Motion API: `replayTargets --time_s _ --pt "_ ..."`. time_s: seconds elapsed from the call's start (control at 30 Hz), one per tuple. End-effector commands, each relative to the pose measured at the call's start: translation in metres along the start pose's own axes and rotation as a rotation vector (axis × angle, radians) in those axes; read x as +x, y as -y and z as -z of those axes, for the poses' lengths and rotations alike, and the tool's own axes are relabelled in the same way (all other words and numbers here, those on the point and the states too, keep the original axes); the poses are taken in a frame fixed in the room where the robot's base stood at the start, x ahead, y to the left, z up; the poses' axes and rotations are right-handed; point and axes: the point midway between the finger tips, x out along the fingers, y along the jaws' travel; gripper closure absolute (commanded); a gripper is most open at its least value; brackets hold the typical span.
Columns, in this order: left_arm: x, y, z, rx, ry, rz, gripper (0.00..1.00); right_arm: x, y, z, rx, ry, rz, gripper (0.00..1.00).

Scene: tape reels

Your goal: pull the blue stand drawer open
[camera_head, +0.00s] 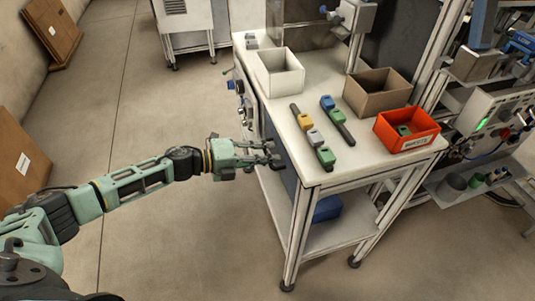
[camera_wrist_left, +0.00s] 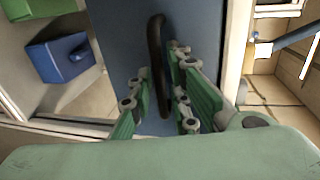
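The blue drawer front (camera_wrist_left: 122,30) fills the middle of the left wrist view, with a black bar handle (camera_wrist_left: 156,50) running along it. In the head view the dark blue panel (camera_head: 283,160) shows on the left side of the white table, under its top. My left gripper (camera_head: 274,154) is beside that panel. In the left wrist view the gripper (camera_wrist_left: 160,98) has its two green fingers apart, one on each side of the handle. Whether either finger touches the handle cannot be told. My right gripper is not in view.
On the white tabletop (camera_head: 316,165) stand a white box (camera_head: 279,72), a brown box (camera_head: 378,91) and a red bin (camera_head: 407,129). Several coloured blocks lie between them. A blue box (camera_head: 327,208) is on the lower shelf. The floor left of the table is clear.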

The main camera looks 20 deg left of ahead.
Motion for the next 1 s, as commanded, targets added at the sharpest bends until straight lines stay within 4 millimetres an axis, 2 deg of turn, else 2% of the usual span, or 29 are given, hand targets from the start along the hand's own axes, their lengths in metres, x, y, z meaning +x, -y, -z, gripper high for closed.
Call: replayTargets --time_s 0.1,0.2,0.3,0.5,0.67,1.0 --pt "0.003 0.0 0.0 0.0 0.0 -0.001 0.83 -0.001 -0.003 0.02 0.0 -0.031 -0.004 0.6" --pt "0.003 -0.001 0.0 -0.001 0.001 -0.001 0.83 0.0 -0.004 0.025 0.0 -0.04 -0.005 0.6" --pt "0.003 -0.001 0.0 -0.001 0.001 -0.001 0.85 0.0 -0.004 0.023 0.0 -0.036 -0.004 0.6" --pt "0.003 -0.001 0.0 -0.001 0.001 -0.001 1.0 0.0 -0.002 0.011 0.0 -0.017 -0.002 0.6" --pt "0.002 -0.001 0.0 -0.001 0.001 -0.001 1.0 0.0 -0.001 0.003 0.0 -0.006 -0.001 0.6" --pt "0.002 -0.001 0.0 -0.001 0.001 -0.001 1.0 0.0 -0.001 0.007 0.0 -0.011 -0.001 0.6"
